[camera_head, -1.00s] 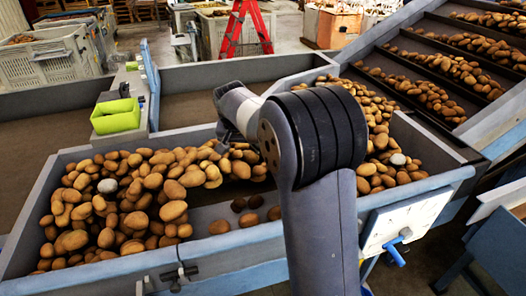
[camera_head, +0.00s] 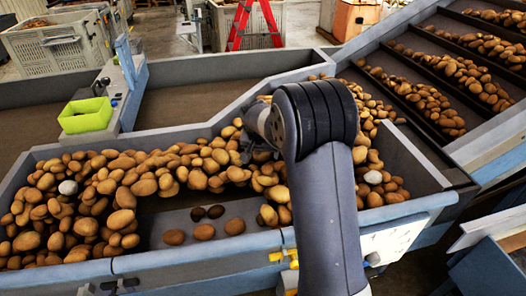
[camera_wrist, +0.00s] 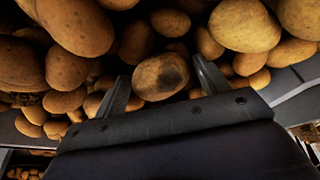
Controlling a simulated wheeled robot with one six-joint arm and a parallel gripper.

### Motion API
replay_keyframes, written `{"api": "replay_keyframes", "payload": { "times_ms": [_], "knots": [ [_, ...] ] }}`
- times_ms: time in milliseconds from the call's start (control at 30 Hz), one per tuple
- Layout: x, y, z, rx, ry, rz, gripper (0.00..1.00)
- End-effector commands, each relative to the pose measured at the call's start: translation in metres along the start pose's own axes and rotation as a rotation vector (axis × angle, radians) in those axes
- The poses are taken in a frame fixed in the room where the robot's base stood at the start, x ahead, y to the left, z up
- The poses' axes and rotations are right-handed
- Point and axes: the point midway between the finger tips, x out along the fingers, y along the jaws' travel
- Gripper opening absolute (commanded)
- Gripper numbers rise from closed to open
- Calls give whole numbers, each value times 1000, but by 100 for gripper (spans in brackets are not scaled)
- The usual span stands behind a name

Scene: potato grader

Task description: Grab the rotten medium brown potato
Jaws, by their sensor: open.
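In the wrist view, a brown potato with a large dark rotten patch (camera_wrist: 160,76) lies between the two fingers of my gripper (camera_wrist: 160,68). The fingers are apart, one on each side of it, and I cannot tell whether either touches it. Other potatoes (camera_wrist: 75,25) crowd behind and around it. In the head view, my gripper is mostly hidden behind my own arm, over the middle of the potato pile (camera_head: 120,195). The patched potato cannot be made out there.
The pile lies in a grey-walled trough (camera_head: 180,260). Several loose potatoes (camera_head: 204,232), two of them dark (camera_head: 198,213), lie on bare floor near its front. A yellow-green bin (camera_head: 86,115) stands at left. Inclined potato-filled shelves (camera_head: 430,100) rise at right.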

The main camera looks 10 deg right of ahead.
Motion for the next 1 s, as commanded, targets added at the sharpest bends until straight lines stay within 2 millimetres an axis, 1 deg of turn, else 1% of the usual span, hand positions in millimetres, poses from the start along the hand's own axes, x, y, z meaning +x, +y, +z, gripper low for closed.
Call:
{"api": "replay_keyframes", "payload": {
  "times_ms": [233,600,667,867,967,1000],
  "knots": [
    [1,0,0,0,1,0,70],
    [1,0,0,0,1,-1,39],
    [0,0,0,0,1,-1,35],
    [0,0,0,0,1,-1,35],
    [-5,-1,-3,1,4,-2,35],
    [-10,-1,-6,2,4,-2,35]
  ]
}}
